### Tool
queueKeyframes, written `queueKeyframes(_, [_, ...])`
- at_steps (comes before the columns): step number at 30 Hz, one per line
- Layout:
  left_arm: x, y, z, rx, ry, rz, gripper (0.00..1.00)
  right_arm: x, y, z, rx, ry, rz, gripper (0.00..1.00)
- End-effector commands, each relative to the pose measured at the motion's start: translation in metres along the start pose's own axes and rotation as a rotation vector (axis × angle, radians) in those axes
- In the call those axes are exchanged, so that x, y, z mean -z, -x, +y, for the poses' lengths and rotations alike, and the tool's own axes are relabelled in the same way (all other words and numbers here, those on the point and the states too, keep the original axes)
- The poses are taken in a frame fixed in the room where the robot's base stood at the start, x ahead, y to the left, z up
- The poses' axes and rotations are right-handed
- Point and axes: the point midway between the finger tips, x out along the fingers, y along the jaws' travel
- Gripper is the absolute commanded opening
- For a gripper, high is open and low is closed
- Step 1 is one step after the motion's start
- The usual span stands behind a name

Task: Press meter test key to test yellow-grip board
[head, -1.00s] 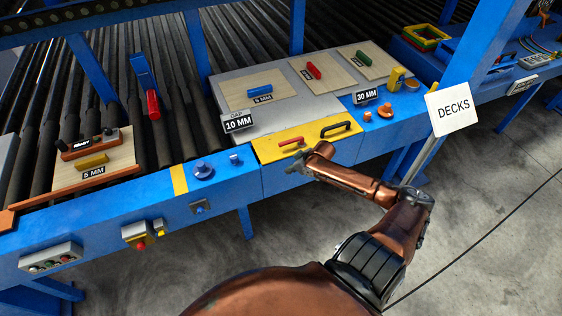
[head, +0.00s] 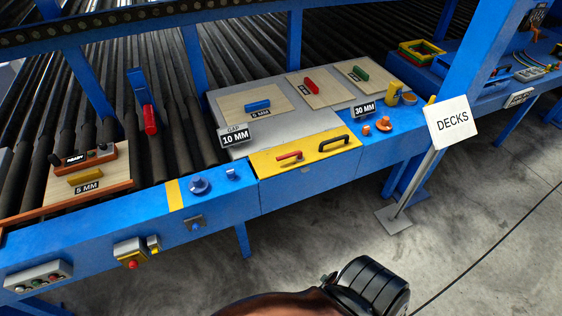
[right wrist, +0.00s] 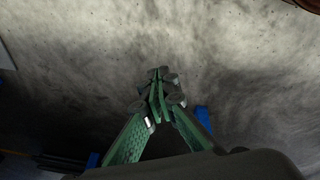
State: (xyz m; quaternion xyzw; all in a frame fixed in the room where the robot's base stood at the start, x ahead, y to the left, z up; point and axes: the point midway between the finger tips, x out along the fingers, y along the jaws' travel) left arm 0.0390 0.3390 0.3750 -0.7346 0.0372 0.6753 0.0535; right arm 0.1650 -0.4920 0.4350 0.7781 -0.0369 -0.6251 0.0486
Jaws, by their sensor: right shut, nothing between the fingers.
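The yellow-grip board (head: 112,190) lies at the left end of the line on the rollers, with a yellow grip (head: 86,176) and a "5 MM" label. The meter (head: 88,158), an orange-brown unit with a display that seems to read "READY" and dark knobs, sits across the board's far part. Its test key cannot be picked out clearly. My right gripper (right wrist: 160,95) shows in the right wrist view, shut and empty above the grey floor, away from the board. It is not in the head view, where only part of my arm shows at the bottom. My left gripper is not in view.
Boards with blue (head: 257,106), red (head: 311,86) and green (head: 359,73) grips lie on the grey deck. A yellow panel (head: 305,155) with red and black handles is in front. A "DECKS" sign (head: 451,122) stands at right. Blue rails edge the line.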

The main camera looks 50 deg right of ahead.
Motion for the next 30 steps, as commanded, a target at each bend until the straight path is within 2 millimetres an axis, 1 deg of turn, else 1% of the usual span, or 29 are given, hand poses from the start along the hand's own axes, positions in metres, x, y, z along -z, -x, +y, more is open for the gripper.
queueKeyframes(1, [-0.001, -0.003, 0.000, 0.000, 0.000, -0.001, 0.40, -0.027, -0.009, -0.027, 0.017, 0.009, -0.029, 0.00])
queueKeyframes(2, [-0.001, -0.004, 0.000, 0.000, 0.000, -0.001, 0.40, -0.040, -0.013, -0.040, 0.024, 0.019, -0.040, 0.00])
queueKeyframes(3, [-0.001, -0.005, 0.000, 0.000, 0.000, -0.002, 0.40, -0.056, -0.016, -0.058, 0.035, 0.031, -0.056, 0.00])
queueKeyframes(5, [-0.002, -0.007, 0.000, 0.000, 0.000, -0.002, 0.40, -0.077, -0.020, -0.083, 0.051, 0.049, -0.075, 0.00])
queueKeyframes(6, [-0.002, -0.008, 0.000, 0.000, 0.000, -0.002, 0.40, -0.089, -0.022, -0.098, 0.062, 0.060, -0.087, 0.00])
queueKeyframes(9, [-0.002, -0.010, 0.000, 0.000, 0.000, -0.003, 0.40, -0.113, -0.024, -0.128, 0.085, 0.083, -0.109, 0.00])
queueKeyframes(12, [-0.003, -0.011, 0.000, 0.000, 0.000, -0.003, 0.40, -0.128, -0.024, -0.149, 0.102, 0.099, -0.121, 0.00])
queueKeyframes(16, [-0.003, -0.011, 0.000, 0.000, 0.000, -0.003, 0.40, -0.135, -0.023, -0.160, 0.111, 0.109, -0.127, 0.00])
queueKeyframes(23, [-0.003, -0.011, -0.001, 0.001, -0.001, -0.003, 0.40, -0.135, -0.023, -0.160, 0.112, 0.110, -0.127, 0.00])
queueKeyframes(28, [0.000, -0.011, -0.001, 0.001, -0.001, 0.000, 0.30, -0.136, -0.023, -0.160, 0.112, 0.109, -0.128, 0.00])
queueKeyframes(30, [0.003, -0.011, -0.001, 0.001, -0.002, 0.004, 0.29, -0.135, -0.023, -0.160, 0.111, 0.109, -0.127, 0.00])
